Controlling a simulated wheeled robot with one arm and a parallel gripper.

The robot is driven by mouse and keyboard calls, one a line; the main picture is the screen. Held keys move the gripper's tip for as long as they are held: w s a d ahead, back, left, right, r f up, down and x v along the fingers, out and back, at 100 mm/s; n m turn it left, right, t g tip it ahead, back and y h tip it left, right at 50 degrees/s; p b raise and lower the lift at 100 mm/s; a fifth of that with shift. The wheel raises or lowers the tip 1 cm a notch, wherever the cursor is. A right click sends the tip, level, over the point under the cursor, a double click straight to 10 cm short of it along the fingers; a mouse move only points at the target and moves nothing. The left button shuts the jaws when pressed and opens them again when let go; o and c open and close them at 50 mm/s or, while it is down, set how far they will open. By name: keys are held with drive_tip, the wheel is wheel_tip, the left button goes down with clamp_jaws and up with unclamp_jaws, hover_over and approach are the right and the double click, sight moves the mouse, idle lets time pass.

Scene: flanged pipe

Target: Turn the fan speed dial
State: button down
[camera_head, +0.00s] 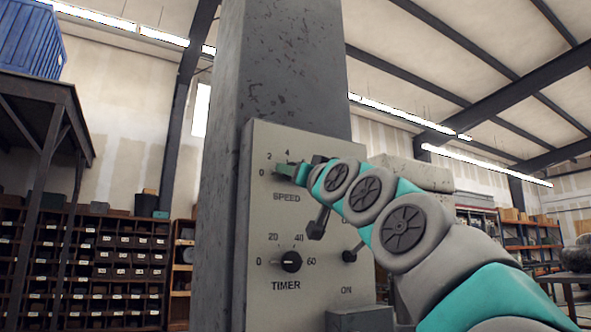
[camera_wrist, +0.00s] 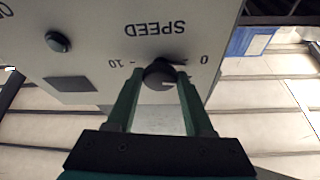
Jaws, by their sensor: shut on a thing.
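The panel is fixed to a grey column (camera_head: 282,75). Shelves of bins (camera_head: 85,265) stand behind at left. A blue crate (camera_head: 31,38) rests on a rack.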

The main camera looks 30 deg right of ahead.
drive_tip(key=shift+a+r+m+g+h+p, duration=0.1)
drive_tip(key=shift+m+g+h+p, duration=0.55)
drive_tip(key=shift+m, duration=2.4)
drive_tip(key=shift+a+r+m+g+h+p, duration=0.1)
drive_tip(key=shift+m+g+h, duration=1)
drive_tip(key=shift+m, duration=1.9)
drive_tip(key=shift+m+g+h+p, duration=0.4)
drive_tip(key=shift+m+g+h, duration=0.5)
drive_tip(key=shift+m, duration=2.15)
drive_tip(key=shift+m+h, duration=0.25)
drive_tip(key=shift+m, duration=0.15)
drive_tip(key=shift+c, duration=1.5)
unclamp_jaws()
drive_tip(key=b+v, duration=0.1)
drive_tip(key=v, duration=0.6)
drive_tip(key=shift+s, duration=0.4)
